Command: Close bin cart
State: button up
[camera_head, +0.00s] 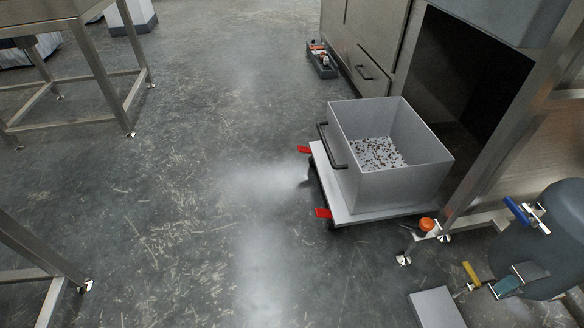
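The bin cart (345,204) is a flat light-grey platform with red caster tabs, standing on the floor at the right of the view. A light-grey open bin (410,181) sits on it, with small dark and brown bits scattered on its inner floor. A dark bar handle (331,146) is on the bin's left side. The cart stands in front of a dark open bay (466,80) in a metal cabinet, mostly outside it, with its right side close to the opening. My gripper is not in view.
Metal tables with thin legs (104,84) stand at left. A tray of small items (322,60) lies on the floor behind the cart. A grey tank (551,238), an orange-capped item (426,225) and a grey box (435,307) are at lower right. The middle floor is clear.

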aim_at(375, 159)
jog(key=i+j, duration=0.2)
jog(key=i, duration=0.25)
jog(key=i+j, duration=0.15)
jog(key=i, duration=0.35)
jog(key=i+j, duration=0.2)
jog(key=i, duration=0.25)
jog(key=i+j, duration=0.15)
jog(key=i, duration=0.35)
